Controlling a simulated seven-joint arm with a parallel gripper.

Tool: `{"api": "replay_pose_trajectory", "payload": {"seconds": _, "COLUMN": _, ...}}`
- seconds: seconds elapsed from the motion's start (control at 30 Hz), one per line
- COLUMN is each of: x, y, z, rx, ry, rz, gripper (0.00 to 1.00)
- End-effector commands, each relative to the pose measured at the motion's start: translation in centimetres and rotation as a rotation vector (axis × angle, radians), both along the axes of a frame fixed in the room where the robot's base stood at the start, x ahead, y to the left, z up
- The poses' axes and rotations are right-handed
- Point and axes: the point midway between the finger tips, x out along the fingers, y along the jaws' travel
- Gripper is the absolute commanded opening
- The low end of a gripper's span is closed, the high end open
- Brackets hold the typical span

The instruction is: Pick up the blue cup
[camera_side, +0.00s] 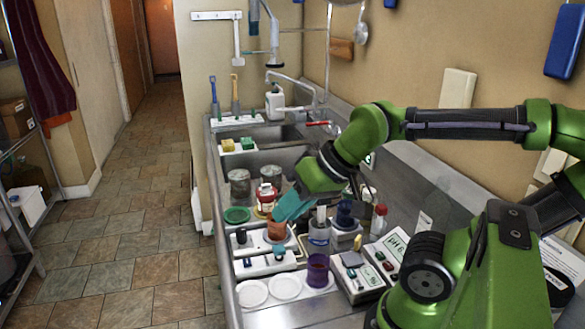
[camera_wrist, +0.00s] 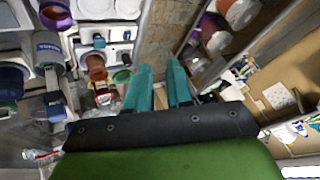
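The blue cup (camera_side: 345,212) is dark blue and stands upright on a pale block-like device toward the wall side of the counter. A dark blue round thing at the left edge of the wrist view (camera_wrist: 11,80) looks like the same cup, partly cut off. My gripper (camera_side: 281,214) has teal fingers and hangs to the left of the blue cup, apart from it, by the terracotta cup (camera_side: 276,230). In the wrist view the gripper (camera_wrist: 158,68) has its two fingers apart with nothing between them.
A purple cup (camera_side: 318,270) stands near white plates (camera_side: 252,294) at the front. A grey container (camera_side: 319,234), a red-capped bottle (camera_side: 379,219) and a pH meter box (camera_side: 391,250) crowd the blue cup. A jar (camera_side: 266,198) and sink lie behind.

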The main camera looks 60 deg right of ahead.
Motion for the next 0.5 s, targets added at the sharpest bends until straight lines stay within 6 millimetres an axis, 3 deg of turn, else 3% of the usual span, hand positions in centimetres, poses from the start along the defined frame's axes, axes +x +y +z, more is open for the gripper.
{"api": "replay_pose_trajectory", "payload": {"seconds": 0.03, "x": 0.01, "y": 0.0, "z": 0.0, "rx": 0.0, "ry": 0.0, "rz": 0.0, "gripper": 0.29}}
{"api": "replay_pose_trajectory", "payload": {"seconds": 0.37, "x": 0.02, "y": 0.0, "z": 0.01, "rx": 0.001, "ry": 0.0, "rz": -0.001, "gripper": 0.8}}
{"api": "replay_pose_trajectory", "payload": {"seconds": 0.5, "x": 0.02, "y": 0.0, "z": 0.01, "rx": 0.001, "ry": 0.0, "rz": -0.001, "gripper": 0.81}}
